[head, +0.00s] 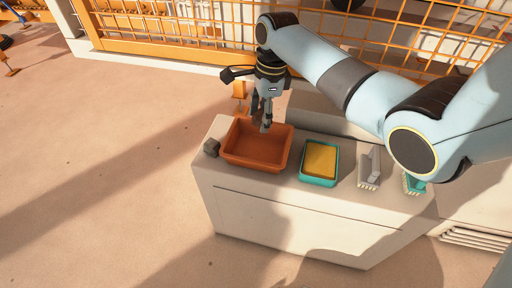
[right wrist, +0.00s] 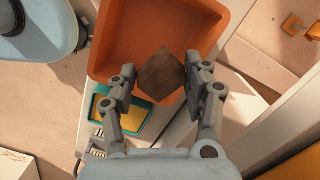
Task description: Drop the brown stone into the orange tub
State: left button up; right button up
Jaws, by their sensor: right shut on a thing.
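The orange tub (head: 256,163) stands open on the bench, near its left end. My right gripper (head: 266,116) points down over the tub's back part. In the right wrist view, the gripper (right wrist: 160,85) is shut on the brown stone (right wrist: 162,75), a blocky piece between its two fingers. The tub (right wrist: 130,40) shows behind the stone in that view. In the head view the held stone is small and hard to make out. My left gripper is out of view.
A teal tray with a yellow inside (head: 320,161), a grey brush-like item (head: 369,168) and a teal one (head: 413,184) are to the right. An orange mesh fence (head: 180,45) runs behind.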

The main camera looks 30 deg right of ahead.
jog(key=o, duration=1.3)
jog(key=r, duration=0.4)
jog(key=d+r, duration=0.1)
jog(key=r, duration=0.7)
jog(key=shift+s+d, duration=0.2)
jog(key=shift+s, duration=0.1)
